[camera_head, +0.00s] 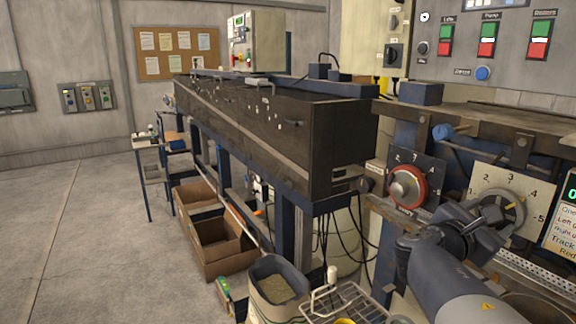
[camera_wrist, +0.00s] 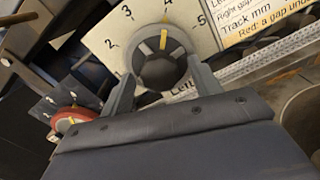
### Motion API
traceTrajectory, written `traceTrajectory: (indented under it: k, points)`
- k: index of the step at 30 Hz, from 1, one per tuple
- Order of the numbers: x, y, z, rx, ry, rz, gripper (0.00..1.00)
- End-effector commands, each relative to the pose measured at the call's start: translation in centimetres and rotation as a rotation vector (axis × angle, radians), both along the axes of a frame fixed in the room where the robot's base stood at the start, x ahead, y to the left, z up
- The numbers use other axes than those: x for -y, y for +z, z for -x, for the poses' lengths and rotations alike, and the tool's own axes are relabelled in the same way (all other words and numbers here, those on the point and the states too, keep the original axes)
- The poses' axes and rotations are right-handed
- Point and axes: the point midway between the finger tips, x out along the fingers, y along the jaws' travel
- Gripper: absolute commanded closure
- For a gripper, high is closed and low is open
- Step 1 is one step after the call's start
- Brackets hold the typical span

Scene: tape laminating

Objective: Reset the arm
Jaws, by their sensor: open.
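My gripper (camera_head: 482,222) is at the front of the machine at the right of the head view, in front of a grey round knob (camera_head: 510,204) on a cream dial plate (camera_head: 538,190) numbered 1 to 5. In the wrist view, my gripper (camera_wrist: 162,76) has its two fingers apart, one on each side of the knob (camera_wrist: 158,50). I cannot tell whether either finger touches it. A yellow mark shows on the knob. My arm (camera_head: 450,280) reaches in from the lower right.
A red-rimmed dial (camera_head: 408,187) sits just left of my gripper; it also shows in the wrist view (camera_wrist: 72,122). A wire rack (camera_head: 345,303) and a bin of granules (camera_head: 278,285) stand below. A long dark trough (camera_head: 310,150) runs behind. The floor at left is clear.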

Motion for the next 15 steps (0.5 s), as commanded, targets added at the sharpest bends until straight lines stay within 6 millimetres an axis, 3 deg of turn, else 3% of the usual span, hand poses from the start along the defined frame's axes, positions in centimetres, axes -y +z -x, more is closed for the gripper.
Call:
traceTrajectory:
  k: [15]
  points:
    - [0.02,-0.01,0.01,-0.166,-0.001,0.096,0.41]
